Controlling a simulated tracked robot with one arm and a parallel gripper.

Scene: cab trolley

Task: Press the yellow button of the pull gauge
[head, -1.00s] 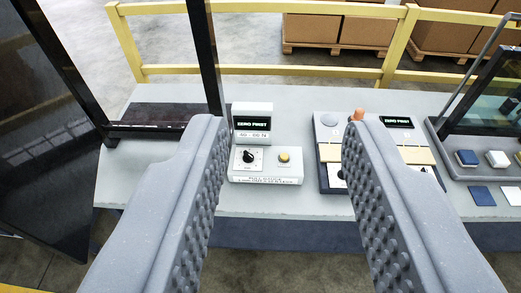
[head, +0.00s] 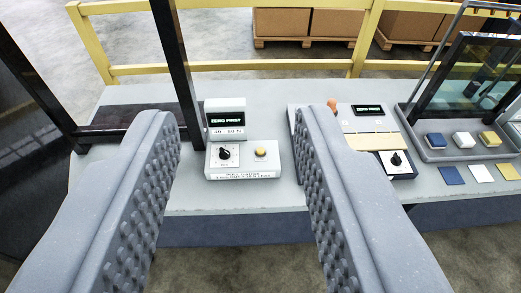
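The pull gauge (head: 242,168) is a pale grey box on the table, with a raised display reading "ZERO FIRST" and a "40 - 50 N" label below it. On its sloped top are a black dial (head: 224,153) at left and a round yellow button (head: 261,151) at right. My gripper (head: 228,125) is open and empty, its two grey studded fingers framing the gauge in the picture. The fingers appear nearer to me than the gauge and apart from it; the exact distance is hard to tell. The button is fully visible.
A second device (head: 375,141) with a "ZERO FIRST" display, orange knob and black dial stands right of the gauge, partly behind my right finger. A tray (head: 437,155) holds blue, white and yellow blocks. A dark frame post (head: 178,70) rises at left. A yellow railing (head: 230,66) runs behind.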

